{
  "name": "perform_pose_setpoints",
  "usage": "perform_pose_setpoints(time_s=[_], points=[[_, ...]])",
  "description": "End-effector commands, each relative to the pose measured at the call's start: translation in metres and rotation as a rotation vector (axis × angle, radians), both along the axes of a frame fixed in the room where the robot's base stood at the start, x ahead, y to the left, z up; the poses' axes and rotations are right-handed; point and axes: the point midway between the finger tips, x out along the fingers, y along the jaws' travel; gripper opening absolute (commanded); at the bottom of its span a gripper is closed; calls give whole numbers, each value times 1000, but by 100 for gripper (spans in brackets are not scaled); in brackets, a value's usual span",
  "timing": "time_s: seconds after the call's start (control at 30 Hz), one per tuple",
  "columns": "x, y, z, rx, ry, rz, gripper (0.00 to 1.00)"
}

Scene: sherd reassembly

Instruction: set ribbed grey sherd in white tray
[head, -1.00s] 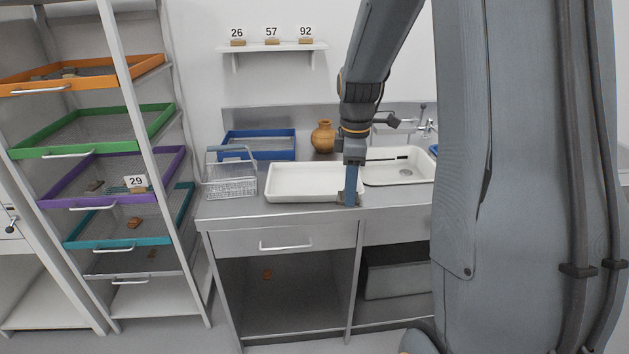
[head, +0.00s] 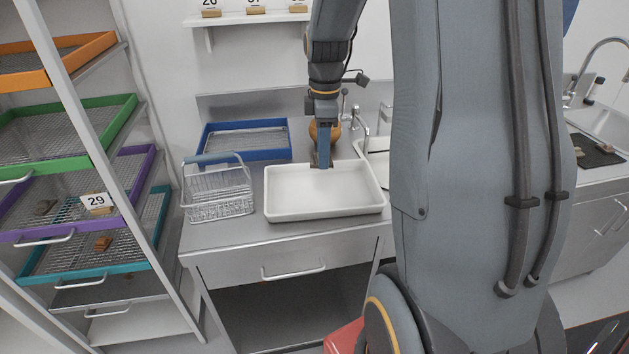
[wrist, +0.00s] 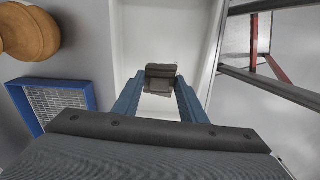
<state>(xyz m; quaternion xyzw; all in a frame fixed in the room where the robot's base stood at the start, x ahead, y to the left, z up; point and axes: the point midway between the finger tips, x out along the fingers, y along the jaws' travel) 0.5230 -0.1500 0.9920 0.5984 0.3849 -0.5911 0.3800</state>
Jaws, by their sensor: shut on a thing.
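The white tray (head: 323,196) sits on the steel counter, and its visible floor is bare. My gripper (head: 321,163) points down at the tray's back edge in the head view. In the wrist view my gripper (wrist: 160,82) is shut on the ribbed grey sherd (wrist: 160,72), a dark grey-brown piece between the blue fingertips. The white tray (wrist: 150,28) shows behind the sherd there. The sherd appears above the tray; its exact height is unclear. In the head view the sherd is hard to make out.
A wire basket (head: 217,192) stands left of the tray. A blue tray (head: 244,153) lies behind it. An orange-brown pot (head: 334,137) stands behind my gripper, close to it. A sink (head: 374,158) is at the right. A rack with coloured trays stands at the left.

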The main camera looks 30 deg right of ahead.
Motion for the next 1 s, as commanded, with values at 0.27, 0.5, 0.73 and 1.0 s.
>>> perform_pose_setpoints(time_s=[0.27, 0.5, 0.73, 1.0], points=[[-3, -2, -45, 2, 6, -5, 15], [-2, 0, -63, 1, 4, -2, 15], [-2, 0, -92, 1, 4, 0, 15], [-1, 1, -95, 1, 2, 0, 15]])
